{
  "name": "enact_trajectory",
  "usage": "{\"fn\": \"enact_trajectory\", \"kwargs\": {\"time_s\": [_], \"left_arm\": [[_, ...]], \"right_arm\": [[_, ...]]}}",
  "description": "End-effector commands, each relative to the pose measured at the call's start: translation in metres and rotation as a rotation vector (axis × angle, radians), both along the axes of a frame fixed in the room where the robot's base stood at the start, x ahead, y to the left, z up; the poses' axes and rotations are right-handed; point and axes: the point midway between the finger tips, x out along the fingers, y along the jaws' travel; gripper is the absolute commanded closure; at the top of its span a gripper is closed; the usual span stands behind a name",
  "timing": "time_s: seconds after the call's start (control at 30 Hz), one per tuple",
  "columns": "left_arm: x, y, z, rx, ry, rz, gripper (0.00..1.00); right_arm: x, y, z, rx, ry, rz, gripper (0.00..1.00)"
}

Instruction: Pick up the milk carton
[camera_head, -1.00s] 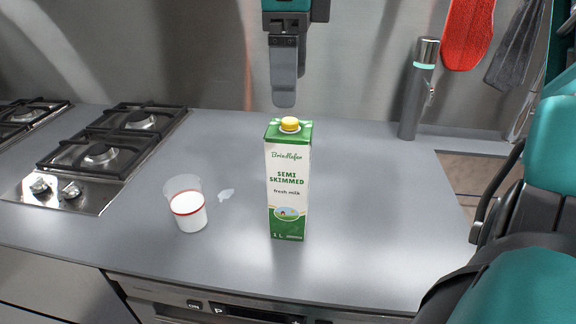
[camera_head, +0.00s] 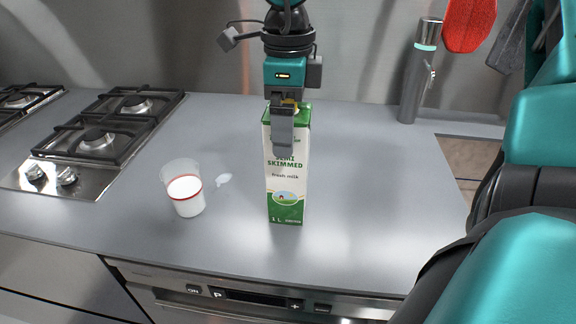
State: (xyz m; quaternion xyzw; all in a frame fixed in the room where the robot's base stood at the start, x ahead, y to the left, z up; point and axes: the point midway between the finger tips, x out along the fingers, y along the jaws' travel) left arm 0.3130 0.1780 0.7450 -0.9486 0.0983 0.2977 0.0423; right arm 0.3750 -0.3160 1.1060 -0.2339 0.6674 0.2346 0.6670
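The milk carton (camera_head: 287,193) is white and green with a yellow cap. It stands upright on the grey worktop in the middle of the view. My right gripper (camera_head: 283,148) points straight down over the carton's top. One grey finger lies in front of the carton's upper front face and covers part of the label. The other finger is hidden, so I cannot tell whether the fingers press on the carton. The gripper's body partly hides the cap. My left gripper is not in view.
The worktop right of the carton is clear.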

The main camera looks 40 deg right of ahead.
Motion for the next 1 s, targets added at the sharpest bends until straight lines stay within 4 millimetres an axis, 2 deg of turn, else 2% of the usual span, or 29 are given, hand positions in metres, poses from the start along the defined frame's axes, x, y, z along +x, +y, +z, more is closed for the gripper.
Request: {"fn": "enact_trajectory", "kwargs": {"time_s": [0.13, 0.4, 1.0], "left_arm": [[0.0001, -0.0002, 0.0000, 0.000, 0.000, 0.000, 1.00], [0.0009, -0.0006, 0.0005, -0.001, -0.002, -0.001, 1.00], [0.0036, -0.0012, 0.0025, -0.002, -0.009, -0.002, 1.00]], "right_arm": [[-0.0004, 0.0000, -0.0147, -0.001, 0.001, 0.001, 0.00], [-0.0001, -0.0001, -0.0161, 0.000, -0.001, 0.000, 0.02], [-0.0001, -0.0001, -0.0157, -0.001, -0.002, 0.000, 0.59]]}}
